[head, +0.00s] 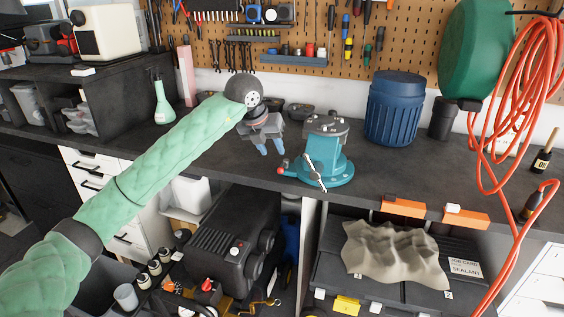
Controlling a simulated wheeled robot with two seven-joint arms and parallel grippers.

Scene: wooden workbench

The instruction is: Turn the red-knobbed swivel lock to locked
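A teal bench vise (325,155) stands on the dark workbench, right of the middle in the head view. The red knob (280,171) of its swivel lock sticks out to the left, low at the vise base (338,177). A silver handle bar hangs slanted across the front of the vise. My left gripper (271,150) points down, left of the vise body and a little above the red knob. Its two fingers show apart with nothing between them, and it does not appear to touch the knob. My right gripper is out of view.
A blue ribbed bin (393,108) stands right of the vise, with a dark cylinder (442,118) beside it. Orange hose (497,150) hangs at the right. A green flask (163,103) stands at the back left. The bench's front edge runs close to the vise.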

